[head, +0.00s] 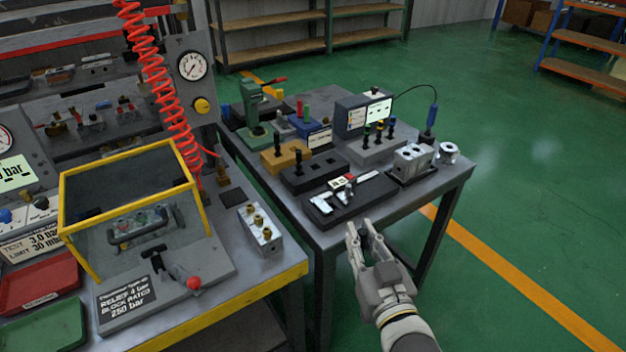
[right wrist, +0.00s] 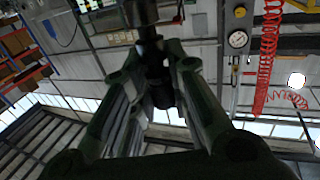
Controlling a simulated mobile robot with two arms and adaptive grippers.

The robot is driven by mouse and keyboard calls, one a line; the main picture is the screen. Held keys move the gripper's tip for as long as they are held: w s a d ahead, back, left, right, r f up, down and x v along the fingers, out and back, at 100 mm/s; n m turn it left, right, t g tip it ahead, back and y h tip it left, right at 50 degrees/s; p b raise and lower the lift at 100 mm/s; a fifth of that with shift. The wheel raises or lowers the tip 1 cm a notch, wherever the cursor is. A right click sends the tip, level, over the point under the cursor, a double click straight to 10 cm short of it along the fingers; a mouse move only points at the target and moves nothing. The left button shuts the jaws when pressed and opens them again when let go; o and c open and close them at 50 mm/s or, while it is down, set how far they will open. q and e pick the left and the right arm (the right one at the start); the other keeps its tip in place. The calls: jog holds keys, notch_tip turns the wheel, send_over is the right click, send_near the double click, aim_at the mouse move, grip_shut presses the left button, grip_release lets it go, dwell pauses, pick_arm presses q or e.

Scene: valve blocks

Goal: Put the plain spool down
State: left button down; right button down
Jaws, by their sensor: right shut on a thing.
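My right gripper (head: 363,232) hangs in front of the near edge of the far table, over the floor side, with its fingers pointing up in the head view. In the right wrist view, its fingers close on a dark, slim, stepped cylinder, the spool (right wrist: 152,50), which stands out past the fingertips. The spool is in shadow there, so its surface markings cannot be made out; in the head view it is hard to tell from the fingers. My left gripper is not in view.
The far table (head: 408,205) holds a black tray (head: 375,192) with measuring tools, a black stand (head: 314,173), a yellow stand (head: 286,158), a grey stand with dark-topped pins (head: 376,151) and a metal valve block (head: 412,160). A yellow-framed guard (head: 66,215) stands on the near bench.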

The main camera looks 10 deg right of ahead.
jog(key=w+d+r+n+y+b, duration=0.1)
jog(key=w+r+y, duration=0.1)
jog(key=w+r, duration=1.9)
jog(key=shift+w+r+n+y, duration=0.25)
jog(key=shift+w+n+y, duration=0.15)
jog(key=shift+w, duration=0.35)
notch_tip(320, 180, down, 27)
jog(key=shift+f+b, duration=0.1)
jog(key=shift+b, duration=0.25)
jog(key=shift+f, duration=0.2)
